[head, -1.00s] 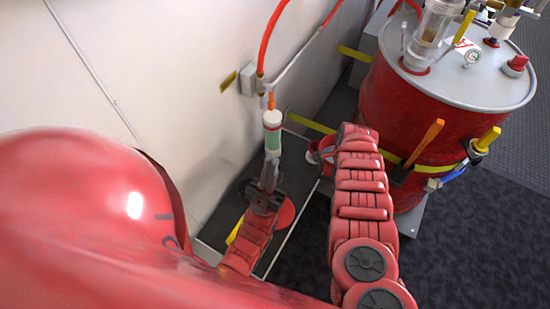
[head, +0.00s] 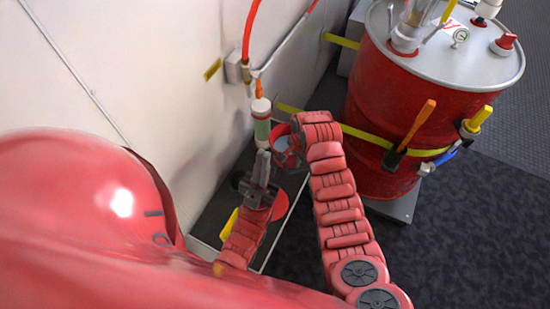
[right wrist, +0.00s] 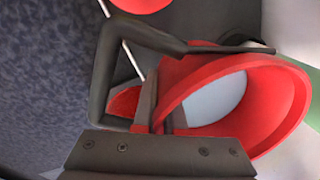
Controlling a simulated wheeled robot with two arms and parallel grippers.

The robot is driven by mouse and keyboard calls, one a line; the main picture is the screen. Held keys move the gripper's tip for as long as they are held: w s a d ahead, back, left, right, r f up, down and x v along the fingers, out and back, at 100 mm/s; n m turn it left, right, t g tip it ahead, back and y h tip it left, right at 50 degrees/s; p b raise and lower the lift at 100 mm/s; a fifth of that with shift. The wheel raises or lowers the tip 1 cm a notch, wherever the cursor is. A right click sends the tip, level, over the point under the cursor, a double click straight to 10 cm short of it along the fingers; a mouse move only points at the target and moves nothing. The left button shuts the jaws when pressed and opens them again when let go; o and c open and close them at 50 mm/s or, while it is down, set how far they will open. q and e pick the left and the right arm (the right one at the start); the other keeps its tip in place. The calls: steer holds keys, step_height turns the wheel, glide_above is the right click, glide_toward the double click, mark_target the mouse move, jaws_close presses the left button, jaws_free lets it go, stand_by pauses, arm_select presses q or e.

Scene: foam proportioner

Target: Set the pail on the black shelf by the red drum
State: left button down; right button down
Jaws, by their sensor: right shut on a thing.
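The red pail (head: 279,133) is in my right gripper (head: 287,152), which is shut on its wall near the rim. The black shelf (head: 211,212) is a dark strip along the wall with a light edge. The pail appears above its far part; contact is unclear. The red drum (head: 430,105) stands to the right. My left gripper (head: 262,160) is at the lower end of a green-and-white cylinder (head: 262,128); its grip is unclear.
A red disc (head: 281,205) lies at the shelf's near part. A red hose (head: 250,40) and an orange connector hang by the white wall (head: 120,80). Orange and yellow handles stick out from the drum's front.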

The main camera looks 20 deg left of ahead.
step_height(320, 180, down, 5)
steer(key=shift+f, duration=0.75)
step_height(320, 180, down, 2)
steer(key=shift+f+b, duration=0.2)
steer(key=shift+b, duration=0.9)
steer(key=shift+f, duration=0.15)
